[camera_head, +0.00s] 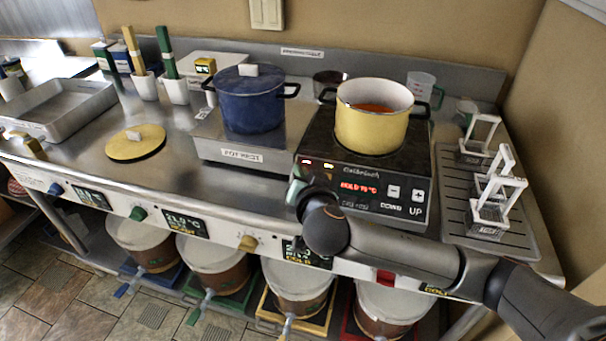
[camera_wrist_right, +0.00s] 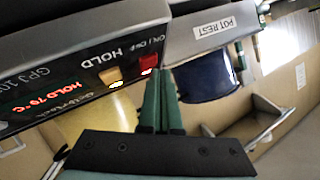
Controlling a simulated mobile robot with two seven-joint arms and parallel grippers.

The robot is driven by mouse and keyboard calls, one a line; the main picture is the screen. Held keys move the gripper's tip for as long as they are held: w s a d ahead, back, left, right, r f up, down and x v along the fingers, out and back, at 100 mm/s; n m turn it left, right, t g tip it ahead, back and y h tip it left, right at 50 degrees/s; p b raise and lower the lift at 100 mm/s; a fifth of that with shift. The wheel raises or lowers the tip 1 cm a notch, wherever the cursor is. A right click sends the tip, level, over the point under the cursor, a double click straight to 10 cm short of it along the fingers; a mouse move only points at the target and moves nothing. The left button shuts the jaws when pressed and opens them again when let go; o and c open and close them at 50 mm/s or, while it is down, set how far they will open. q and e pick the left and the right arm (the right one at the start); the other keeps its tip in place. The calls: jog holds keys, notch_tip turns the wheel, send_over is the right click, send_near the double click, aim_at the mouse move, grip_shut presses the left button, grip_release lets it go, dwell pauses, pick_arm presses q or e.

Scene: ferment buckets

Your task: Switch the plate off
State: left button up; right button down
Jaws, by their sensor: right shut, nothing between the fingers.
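The black plate (camera_head: 318,140) stands at the right of the counter with a yellow pot (camera_head: 368,128) of orange-red contents on it. Its front display (camera_head: 360,188) is lit red and reads HOLD 70 °C; DOWN and UP keys sit to its right. In the right wrist view the plate's panel (camera_wrist_right: 60,60) shows a red on/off key (camera_wrist_right: 147,72) and a tan HOLD key (camera_wrist_right: 111,77), with small lights lit beside them. My right gripper (camera_head: 296,186) is shut and empty at the panel's left end. Its green fingertips (camera_wrist_right: 161,72) appear close beside the on/off key; I cannot tell if they touch.
A blue pot (camera_head: 250,105) stands on the pot rest (camera_head: 240,153) left of the plate. A grey tray (camera_head: 455,185) with white wire-handled holders lies to the right. A yellow lid (camera_head: 135,145) lies on the open counter at left. Several buckets (camera_head: 215,255) stand below.

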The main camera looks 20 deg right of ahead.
jog(key=shift+w+d+f+b, duration=0.15)
jog(key=shift+w+f+b, duration=0.05)
jog(key=shift+f+b, duration=0.25)
dwell(0.5)
jog(key=shift+r, duration=0.2)
jog(key=shift+s+a+r+p, duration=0.25)
jog(key=shift+s+r+p, duration=0.15)
jog(key=shift+r+p, duration=0.35)
jog(key=shift+f, duration=0.1)
jog(key=r+p, duration=0.1)
jog(key=s+a+r+p, duration=0.1)
jog(key=r+p, duration=0.1)
jog(key=s+r+p, duration=0.1)
jog(key=r+p, duration=0.1)
jog(key=shift+s+a+r, duration=0.1)
jog(key=shift+s+a, duration=0.1)
jog(key=shift+a, duration=0.1)
dwell(0.4)
